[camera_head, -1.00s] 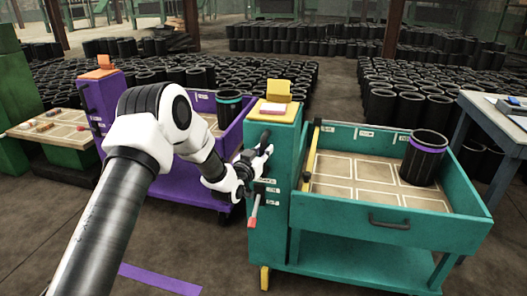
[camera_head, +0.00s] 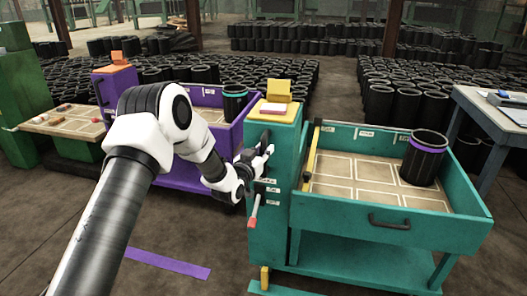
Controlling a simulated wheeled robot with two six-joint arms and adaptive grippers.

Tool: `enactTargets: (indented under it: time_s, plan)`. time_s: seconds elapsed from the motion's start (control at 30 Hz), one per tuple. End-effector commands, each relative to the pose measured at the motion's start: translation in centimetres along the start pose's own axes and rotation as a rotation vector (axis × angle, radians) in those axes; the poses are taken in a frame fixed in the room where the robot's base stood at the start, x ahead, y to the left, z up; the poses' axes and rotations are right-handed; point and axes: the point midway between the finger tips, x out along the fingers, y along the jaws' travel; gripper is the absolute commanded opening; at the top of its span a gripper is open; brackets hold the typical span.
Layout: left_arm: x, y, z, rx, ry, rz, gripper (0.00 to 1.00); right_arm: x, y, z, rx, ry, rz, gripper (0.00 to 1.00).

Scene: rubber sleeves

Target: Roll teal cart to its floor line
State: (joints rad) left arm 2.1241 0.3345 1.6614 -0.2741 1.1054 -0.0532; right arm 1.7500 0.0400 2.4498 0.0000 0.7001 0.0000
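The teal cart (camera_head: 400,228) stands right of centre with its open tray facing me. Its tall left post (camera_head: 270,240) carries a yellow block on top. My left gripper (camera_head: 264,155) is at the left face of this post and looks shut on a dark, upright handle there; the arm partly hides the grip. A red-tipped lever (camera_head: 252,222) hangs just below. A teal floor line (camera_head: 285,288) shows at the bottom edge, by the cart's front left foot; part of it is out of frame. My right gripper is not in view.
A purple cart (camera_head: 190,172) stands behind my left arm, left of the teal cart. A purple floor line (camera_head: 168,263) lies on bare floor. A dark sleeve with a purple band (camera_head: 425,160) stands in the teal tray. A table (camera_head: 485,125) stands at right.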

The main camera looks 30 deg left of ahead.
Motion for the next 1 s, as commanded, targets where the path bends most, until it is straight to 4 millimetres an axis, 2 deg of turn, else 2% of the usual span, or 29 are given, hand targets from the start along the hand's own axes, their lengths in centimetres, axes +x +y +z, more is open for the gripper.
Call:
enactTargets:
  time_s: [0.33, 0.47, 0.57, 0.8, 0.9, 1.0]
  plan:
    - [0.0, 0.0, 0.0, 0.000, 0.000, 0.000, 0.47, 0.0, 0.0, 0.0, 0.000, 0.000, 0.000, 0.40]
    - [-1.0, -0.1, 0.0, -0.001, -0.002, -0.001, 0.47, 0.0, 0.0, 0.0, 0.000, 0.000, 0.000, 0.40]
    - [-3.0, 0.0, 0.0, -0.003, -0.003, -0.001, 0.47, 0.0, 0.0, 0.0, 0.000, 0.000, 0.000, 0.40]
    - [-9.1, -0.1, 0.0, -0.004, -0.001, -0.002, 0.47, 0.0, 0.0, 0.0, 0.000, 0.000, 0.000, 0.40]
    - [-10.9, 0.0, 0.1, -0.003, -0.002, -0.001, 0.47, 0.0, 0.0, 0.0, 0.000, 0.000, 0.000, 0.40]
    - [-11.8, 0.0, 0.0, -0.001, 0.000, -0.001, 0.47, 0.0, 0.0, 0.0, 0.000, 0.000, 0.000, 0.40]
